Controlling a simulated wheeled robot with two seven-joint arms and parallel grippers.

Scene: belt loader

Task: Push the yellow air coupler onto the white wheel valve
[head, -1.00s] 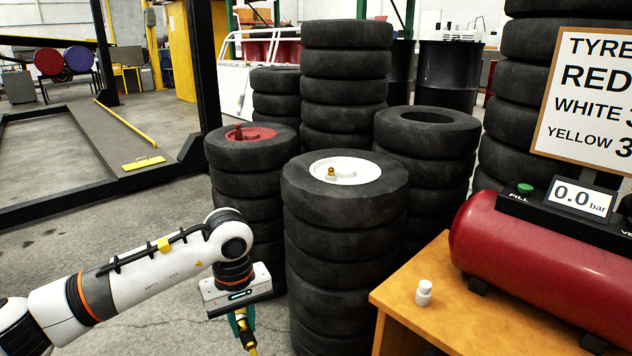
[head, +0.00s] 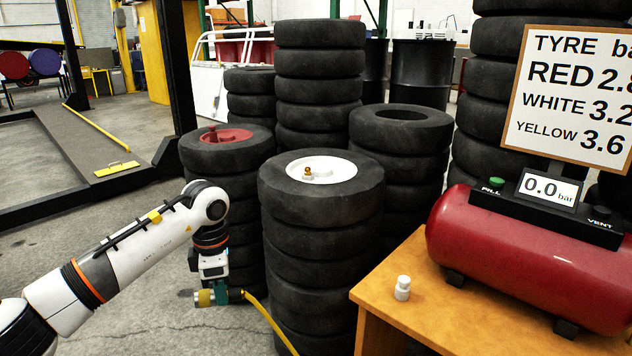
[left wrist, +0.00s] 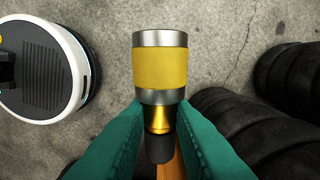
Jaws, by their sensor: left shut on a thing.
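My left gripper (head: 220,296) is shut on the yellow air coupler (head: 204,298), low beside the white-wheel tyre stack and apart from it. In the left wrist view the coupler (left wrist: 160,66) is a metal cylinder with a yellow band, its brass neck between my green fingertips (left wrist: 163,120). A yellow hose (head: 262,316) trails from it to the right. The white wheel (head: 321,166) lies flat on top of the front tyre stack. Its valve (head: 308,171) is a small brass stem standing upright on the wheel, above and right of my gripper. My right gripper is out of view.
A red wheel (head: 226,137) tops the stack behind. A wooden table (head: 385,285) at right holds a red air tank (head: 530,258), a gauge reading 0.0 bar (head: 549,189) and a small white bottle (head: 402,288). A pressure sign (head: 570,95) stands behind. Open floor lies at left.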

